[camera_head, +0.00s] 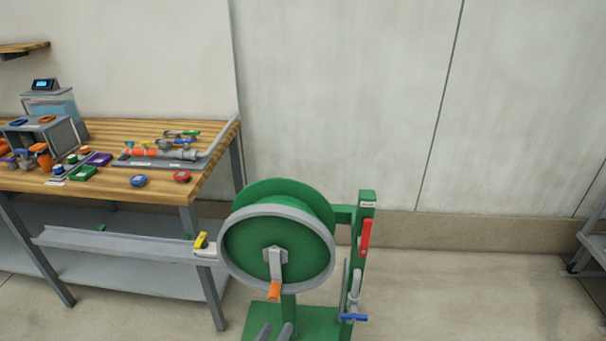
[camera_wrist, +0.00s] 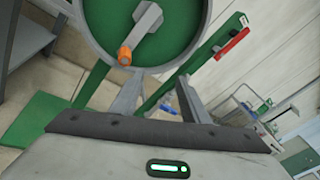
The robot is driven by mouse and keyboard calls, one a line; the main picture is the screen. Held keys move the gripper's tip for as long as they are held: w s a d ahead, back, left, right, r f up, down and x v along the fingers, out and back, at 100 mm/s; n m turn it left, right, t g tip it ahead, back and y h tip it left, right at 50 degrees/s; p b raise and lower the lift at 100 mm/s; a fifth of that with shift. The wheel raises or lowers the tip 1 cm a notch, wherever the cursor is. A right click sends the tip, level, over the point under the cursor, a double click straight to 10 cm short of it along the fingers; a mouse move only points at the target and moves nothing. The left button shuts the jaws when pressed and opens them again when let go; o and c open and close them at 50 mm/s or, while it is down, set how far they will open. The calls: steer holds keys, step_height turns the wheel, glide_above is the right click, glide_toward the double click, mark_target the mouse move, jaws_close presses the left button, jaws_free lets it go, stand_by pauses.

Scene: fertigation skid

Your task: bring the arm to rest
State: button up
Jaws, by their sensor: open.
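My gripper (camera_head: 275,332) shows at the bottom edge of the head view, with only its two fingertips visible in front of the green base of a reel. In the wrist view my gripper (camera_wrist: 158,95) has its two fingers apart and nothing between them. The green reel (camera_head: 255,245) with a grey rim stands ahead of it. Its crank has an orange handle (camera_head: 274,291), which also shows in the wrist view (camera_wrist: 125,55), above and left of the fingers. The gripper looks apart from the handle.
A green post (camera_head: 362,225) beside the reel carries a red lever (camera_head: 365,238) and a blue-handled valve (camera_head: 353,317). A wooden workbench (camera_head: 120,190) with pipe fittings and coloured parts stands at left. A grey rack (camera_head: 592,245) is at far right. Floor between post and rack is clear.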

steer(key=s+d+r+m+g, duration=0.2)
steer(key=d+r+m+g, duration=0.65)
steer(key=r+m, duration=0.45)
steer(key=s+d+r+m+g, duration=0.2)
steer(key=d+r+m+g, duration=0.5)
steer(key=d+r+m, duration=0.5)
steer(key=s+r+m+t+y+p, duration=0.2)
steer(key=r+m+p, duration=0.4)
steer(key=r, duration=0.6)
steer(key=s+r+m+t+y+p, duration=0.2)
steer(key=r+m+p, duration=0.5)
steer(key=r, duration=0.6)
steer(key=d+t+y+p, duration=0.1)
steer(key=y, duration=0.1)
steer(key=shift+s+y+p, duration=0.3)
steer(key=shift+p, duration=0.05)
